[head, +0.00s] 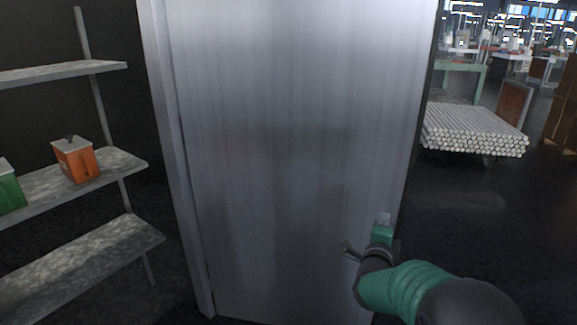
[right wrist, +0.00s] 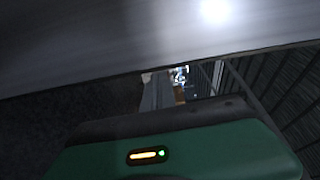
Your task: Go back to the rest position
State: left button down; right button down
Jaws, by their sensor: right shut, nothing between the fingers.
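My right arm comes in from the lower right in the head view. Its green and dark gripper (head: 383,227) is at the right edge of a tall grey metal door (head: 290,140), low down. The gripper is shut and empty. I cannot tell whether it touches the door. A short grey bar, perhaps a door handle (head: 348,249), shows just left of the wrist. In the right wrist view the grey panel (right wrist: 120,50) spans the top and a green housing with a yellow light fills the bottom; no fingertips show. My left gripper is in neither view.
A grey shelf unit (head: 125,160) stands at the left, with an orange box (head: 76,160) and a green box (head: 9,187) on it. Beyond the door at the right, a stack of white tubes (head: 470,130) lies on a low rack. Dark floor (head: 480,215) in front of it is clear.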

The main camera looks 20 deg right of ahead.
jog(key=s+a+f+n+g+y, duration=0.25)
jog(key=a+f+n+y, duration=0.25)
jog(key=a+f+n, duration=0.3)
jog(key=s+a+f+n+g+y, duration=0.1)
jog(key=s+a+f+n+y, duration=0.45)
jog(key=a, duration=0.45)
jog(key=s+a+f+n+g+y, duration=0.1)
jog(key=s+a+f+n+g, duration=0.3)
jog(key=s, duration=0.3)
jog(key=s+a+f+n+g, duration=0.2)
jog(key=s+a+f+n, duration=0.2)
jog(key=s+n, duration=0.3)
notch_tip(320, 180, up, 21)
jog(key=s+n+g+p, duration=0.1)
jog(key=s+p, duration=0.2)
jog(key=p, duration=1.8)
